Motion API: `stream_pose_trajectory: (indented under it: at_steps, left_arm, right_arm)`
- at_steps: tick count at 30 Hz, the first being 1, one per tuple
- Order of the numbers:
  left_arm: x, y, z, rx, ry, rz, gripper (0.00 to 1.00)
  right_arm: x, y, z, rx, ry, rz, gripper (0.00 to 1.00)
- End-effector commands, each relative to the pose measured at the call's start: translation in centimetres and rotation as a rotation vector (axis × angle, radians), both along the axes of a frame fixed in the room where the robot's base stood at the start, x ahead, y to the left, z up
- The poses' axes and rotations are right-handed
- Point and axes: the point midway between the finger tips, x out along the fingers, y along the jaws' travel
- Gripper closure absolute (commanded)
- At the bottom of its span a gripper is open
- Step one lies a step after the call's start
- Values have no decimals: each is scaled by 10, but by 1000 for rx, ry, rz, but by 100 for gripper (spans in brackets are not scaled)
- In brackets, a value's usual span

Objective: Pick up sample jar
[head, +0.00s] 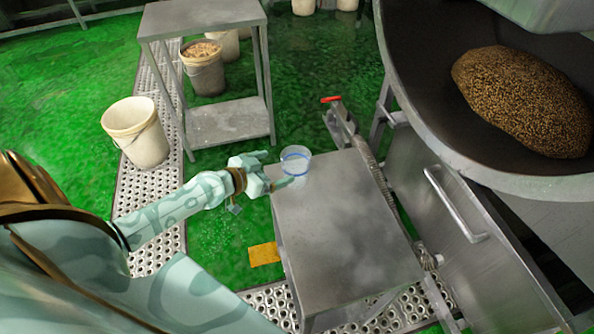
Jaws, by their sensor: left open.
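The sample jar (296,161) is a small clear cup with a blue band. It stands upright near the far left corner of the steel table (345,222). My left gripper (279,169) is open at the jar's left side, with its fingertips close to the jar. I cannot tell whether a finger touches it. The jar's lower left part is partly hidden by the fingers. My right gripper is not in view.
A drum (432,105) with a heap of grain (522,98) stands at the right. A valve with a red handle (331,99) is behind the table. A steel shelf (229,122), a white bucket (135,132) and an orange piece (264,254) are at the left. The tabletop is otherwise clear.

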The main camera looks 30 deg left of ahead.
Motion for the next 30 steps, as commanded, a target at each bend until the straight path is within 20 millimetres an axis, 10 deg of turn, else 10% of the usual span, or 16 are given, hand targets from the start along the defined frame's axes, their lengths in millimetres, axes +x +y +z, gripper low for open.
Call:
stream_pose_trajectory:
  at_steps: [18, 26, 30]
  left_arm:
    - [72, -23, -31, 0, 2, 0, 7]
    - [74, -23, -31, 0, 2, 0, 7]
    - [74, -23, -31, 0, 2, 0, 46]
  right_arm:
    - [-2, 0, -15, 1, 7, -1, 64]
    - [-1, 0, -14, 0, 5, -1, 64]
    - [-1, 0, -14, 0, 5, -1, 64]
